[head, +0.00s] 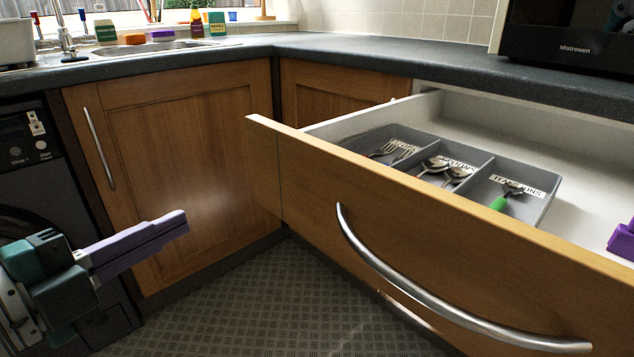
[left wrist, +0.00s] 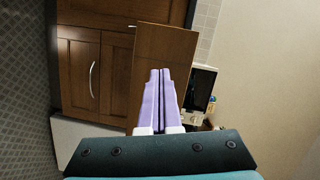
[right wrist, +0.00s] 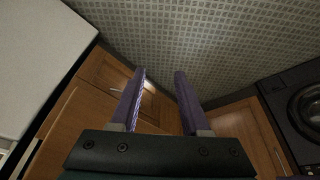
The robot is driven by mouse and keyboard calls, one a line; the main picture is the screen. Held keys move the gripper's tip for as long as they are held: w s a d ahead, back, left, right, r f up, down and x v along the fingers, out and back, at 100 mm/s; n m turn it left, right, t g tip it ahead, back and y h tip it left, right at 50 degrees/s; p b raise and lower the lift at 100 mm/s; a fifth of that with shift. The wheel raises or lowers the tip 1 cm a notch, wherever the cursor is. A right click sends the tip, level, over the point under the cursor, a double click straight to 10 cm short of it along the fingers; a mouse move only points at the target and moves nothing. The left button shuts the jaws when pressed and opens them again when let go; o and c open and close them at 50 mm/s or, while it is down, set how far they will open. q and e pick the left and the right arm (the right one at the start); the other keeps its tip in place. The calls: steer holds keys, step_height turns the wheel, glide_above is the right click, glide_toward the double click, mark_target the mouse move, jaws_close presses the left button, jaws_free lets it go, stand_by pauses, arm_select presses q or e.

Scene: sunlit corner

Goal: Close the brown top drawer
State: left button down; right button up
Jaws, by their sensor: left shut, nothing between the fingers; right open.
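The brown top drawer (head: 430,235) is pulled well out, with a wooden front and a curved metal handle (head: 430,298). A grey cutlery tray (head: 480,168) inside holds forks and spoons in labelled compartments. My left gripper (head: 184,223) is shut and empty, left of the drawer front and apart from it, before a cupboard door. Its closed purple fingers also show in the left wrist view (left wrist: 160,72). My right gripper is open and empty in the right wrist view (right wrist: 160,74). In the head view only a purple part of it shows at the right edge, over the drawer.
A closed cupboard door (head: 180,150) stands left of the drawer, with a dark washing machine (head: 30,165) further left. The dark worktop (head: 350,55) carries a microwave (head: 570,40) above the drawer. Bottles stand by the sink. The patterned floor (head: 270,300) before the cupboards is clear.

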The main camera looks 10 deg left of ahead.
arm_select(q)
steer(key=s+m+h, duration=0.1)
steer(key=m+h, duration=0.2)
steer(key=m, duration=0.1)
steer(key=m+h+b, duration=0.1)
steer(key=m+b, duration=0.1)
steer(key=b, duration=0.1)
glide_toward(292, 184)
steer(key=shift+g, duration=0.4)
steer(key=x, duration=0.6)
steer(key=shift+w+d+r, duration=0.15)
steer(key=shift+w+r, duration=0.1)
steer(key=shift+w, duration=0.15)
steer(key=shift+w, duration=0.1)
